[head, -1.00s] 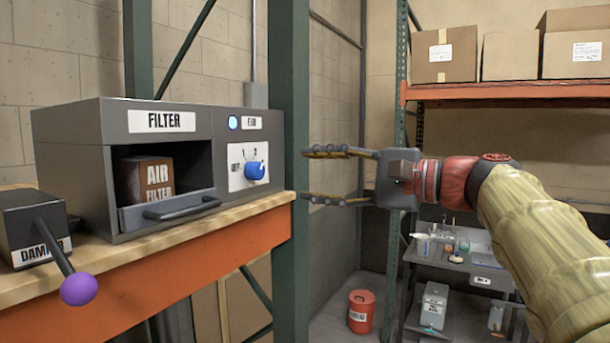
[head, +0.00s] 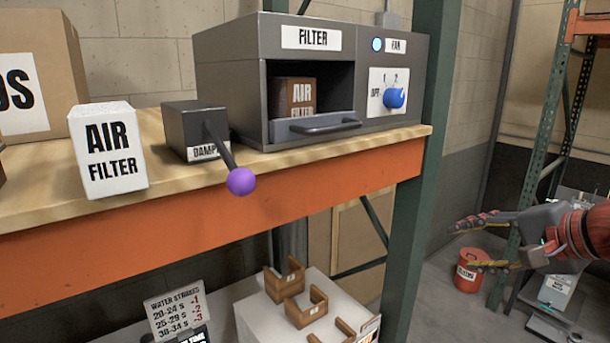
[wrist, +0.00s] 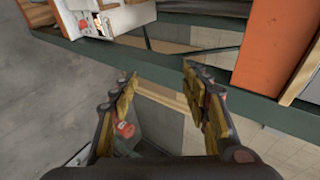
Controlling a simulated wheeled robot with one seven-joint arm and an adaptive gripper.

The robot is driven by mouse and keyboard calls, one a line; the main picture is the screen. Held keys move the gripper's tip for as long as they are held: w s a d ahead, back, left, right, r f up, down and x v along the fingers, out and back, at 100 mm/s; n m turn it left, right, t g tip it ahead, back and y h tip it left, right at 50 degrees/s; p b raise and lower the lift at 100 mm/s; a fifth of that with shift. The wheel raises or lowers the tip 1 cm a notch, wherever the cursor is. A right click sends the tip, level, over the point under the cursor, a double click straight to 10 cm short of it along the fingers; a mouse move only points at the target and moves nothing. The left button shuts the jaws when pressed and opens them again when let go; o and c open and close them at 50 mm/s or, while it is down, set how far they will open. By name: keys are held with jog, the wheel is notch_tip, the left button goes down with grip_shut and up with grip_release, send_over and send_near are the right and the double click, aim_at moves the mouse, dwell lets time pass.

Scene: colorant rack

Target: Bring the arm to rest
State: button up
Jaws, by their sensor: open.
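My gripper (head: 480,243) is at the right of the head view, to the right of the green rack post, with its two fingers apart and nothing between them. In the wrist view my gripper (wrist: 160,100) also shows open and empty, its fingers over the floor and the rack's green frame. Part of my red wrist shows at the right edge of the head view; the rest of the arm is out of the frame.
The rack shelf (head: 330,185) holds the filter unit (head: 225,90), a damper box (head: 183,125) with a purple-knobbed lever and a white air filter box (head: 108,150). A green post (head: 425,150) stands left of my gripper. A red bin (head: 470,268) is on the floor.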

jog(key=s+a+f+n+g+h+b, duration=0.1)
jog(key=s+a+f+n+b, duration=0.3)
jog(key=f, duration=0.8)
jog(key=s+a+f+n+g+h+b, duration=0.1)
jog(key=s+a+f+n+b, duration=0.3)
jog(key=s+f, duration=0.4)
jog(key=s+a+f+n+g+h+b, duration=0.2)
jog(key=s+a+f+n+b, duration=0.2)
jog(key=f, duration=1.3)
jog(key=s+b, duration=0.2)
jog(key=s, duration=0.1)
jog(key=shift+g, duration=0.3)
